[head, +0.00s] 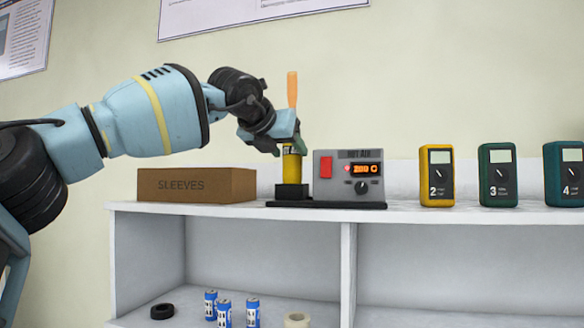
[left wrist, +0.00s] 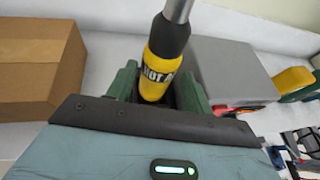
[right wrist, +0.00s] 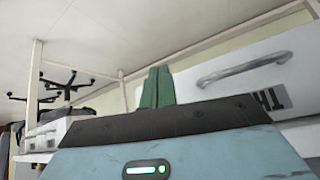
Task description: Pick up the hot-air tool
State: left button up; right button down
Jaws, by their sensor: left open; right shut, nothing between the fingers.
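The hot-air tool (head: 291,170) stands upright in its holder on the shelf top, left of the grey hot-air unit (head: 323,190). It has a yellow body and an orange-looking nozzle pointing up. My left gripper (head: 289,143) is at the tool's upper body. In the left wrist view, the tool (left wrist: 158,70) stands between the green fingers of my left gripper (left wrist: 158,90), one on each side. The fingers are open; contact cannot be made out. My right gripper (right wrist: 157,87) shows only in the right wrist view, its fingers together and empty.
A cardboard box marked SLEEVES (head: 196,186) stands left of the tool. Several meters, such as the yellow one (head: 436,176), stand to the right. Blue cylinders (head: 224,312) and rings are on the lower shelf. A white panel with a handle (right wrist: 245,68) is near my right gripper.

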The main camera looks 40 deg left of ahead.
aim_at(293, 154)
pick_arm(q)
jog(key=shift+w+a+p, duration=0.25)
jog(key=shift+w+p, duration=0.2)
jog(key=shift+w, duration=0.15)
jog(key=x, duration=0.2)
jog(key=shift+w+a+p, duration=0.15)
jog(key=shift+w+p, duration=0.2)
jog(key=shift+p, duration=0.05)
jog(key=shift+w+a+f, duration=0.1)
jog(key=shift+w+f, duration=0.15)
jog(key=shift+w, duration=0.15)
pick_arm(e)
jog(key=shift+w+d+r+t, duration=0.1)
jog(key=shift+w+r+t, duration=0.2)
jog(key=shift+w+r, duration=0.8)
jog(key=shift+s+r, duration=0.1)
jog(key=shift+s, duration=0.05)
pick_arm(q)
jog(key=c, duration=1)
jog(key=shift+c, duration=0.2)
jog(key=shift+r, duration=0.1)
pick_arm(e)
jog(key=shift+r, duration=0.1)
